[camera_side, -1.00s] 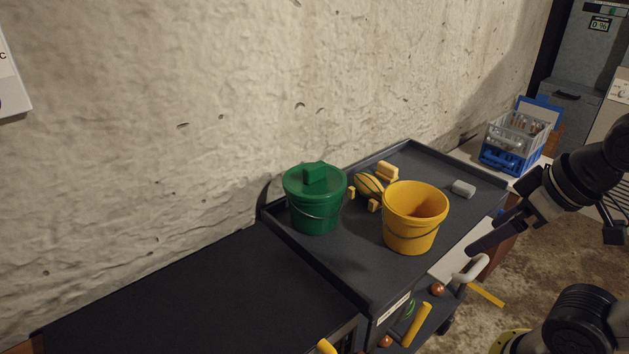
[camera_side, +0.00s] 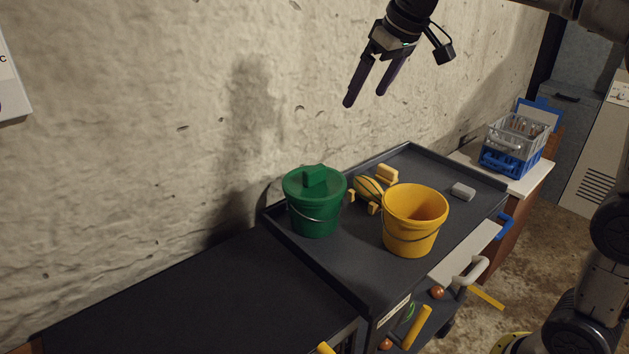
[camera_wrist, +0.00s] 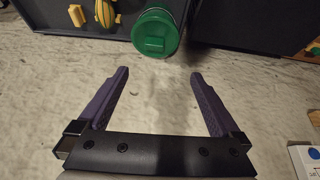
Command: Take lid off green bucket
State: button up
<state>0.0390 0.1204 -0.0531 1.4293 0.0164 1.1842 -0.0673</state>
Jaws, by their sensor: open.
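The green bucket (camera_side: 315,217) stands upright on the dark cart top, at its left end. Its green lid (camera_side: 297,181) sits on it, with a raised block handle (camera_side: 314,176) on top. In the wrist view the lid (camera_wrist: 170,42) and its block handle (camera_wrist: 154,45) show at the top, beyond the fingertips. My gripper (camera_side: 367,96) is open and empty, high above the cart, up and to the right of the bucket in the side view. Its purple fingers also show spread apart in the wrist view (camera_wrist: 158,75). Nothing touches the lid.
An open yellow bucket (camera_side: 408,235) stands right of the green one. A striped gourd-like object (camera_side: 368,188) and yellow blocks (camera_side: 387,173) lie behind it. A grey block (camera_side: 463,191) lies at the cart's right. The black surface (camera_side: 200,300) at left is clear.

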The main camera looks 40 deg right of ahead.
jog(key=w+f, duration=0.4)
jog(key=w, duration=0.3)
jog(key=g, duration=0.1)
send_near(316, 168)
jog(key=shift+g, duration=0.6)
jog(key=x, duration=0.4)
jog(key=shift+d, duration=0.1)
jog(key=shift+w+a+x, duration=0.1)
jog(key=shift+w+x, duration=0.15)
jog(key=shift+x, duration=1.35)
jog(key=shift+w+a+x, duration=0.1)
jog(key=shift+w+x, duration=0.1)
jog(key=shift+x, duration=1.35)
jog(key=shift+r, duration=0.1)
jog(key=shift+c, duration=0.2)
jog(key=c, duration=1.2)
